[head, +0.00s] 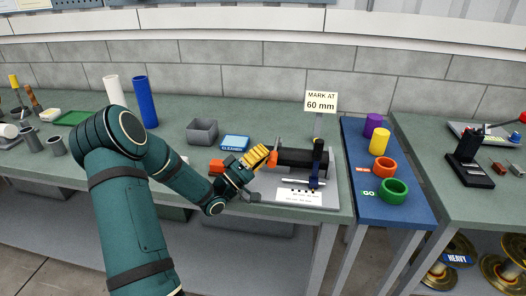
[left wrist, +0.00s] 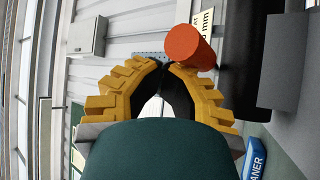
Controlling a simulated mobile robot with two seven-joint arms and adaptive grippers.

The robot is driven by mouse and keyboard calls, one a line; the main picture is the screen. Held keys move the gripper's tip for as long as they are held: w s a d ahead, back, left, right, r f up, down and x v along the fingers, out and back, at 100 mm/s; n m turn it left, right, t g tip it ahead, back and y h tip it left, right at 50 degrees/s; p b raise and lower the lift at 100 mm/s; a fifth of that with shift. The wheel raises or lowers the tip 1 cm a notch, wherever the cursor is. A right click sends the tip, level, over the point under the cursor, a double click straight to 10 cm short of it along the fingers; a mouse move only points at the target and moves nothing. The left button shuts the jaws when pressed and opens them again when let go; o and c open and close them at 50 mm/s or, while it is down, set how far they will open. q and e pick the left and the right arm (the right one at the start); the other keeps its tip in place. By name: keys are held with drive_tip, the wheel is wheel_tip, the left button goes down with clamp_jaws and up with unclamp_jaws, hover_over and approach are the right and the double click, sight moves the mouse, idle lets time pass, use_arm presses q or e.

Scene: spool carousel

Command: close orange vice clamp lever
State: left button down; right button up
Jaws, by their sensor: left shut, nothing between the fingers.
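The orange lever end (head: 273,158) shows beside the fingertips of my left gripper (head: 266,152) in the head view. In the left wrist view an orange cylinder (left wrist: 188,47) stands just right of the closed fingertips (left wrist: 164,68), close to them; I cannot tell whether they touch. The yellow fingers are together with nothing between them. A black cylindrical body (head: 302,157) lies right of the orange end on a grey plate. Another orange piece (head: 216,166) shows left of the gripper, partly hidden by it. My right gripper is not in view.
A blue CLEANER box (head: 235,142) and a grey bin (head: 202,131) stand behind my left gripper. A blue bracket (head: 317,178) stands at the plate's right, near a "MARK AT 60 mm" sign (head: 321,102). A blue table (head: 380,208) with coloured rings lies further right.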

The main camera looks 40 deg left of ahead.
use_arm(q)
drive_tip(key=shift+d+f, duration=0.3)
drive_tip(key=shift+f, duration=0.25)
drive_tip(key=v, duration=0.7)
drive_tip(key=r+v, duration=0.1)
drive_tip(key=v, duration=0.3)
drive_tip(key=shift+s+a+f, duration=0.2)
drive_tip(key=shift+s+a, duration=0.25)
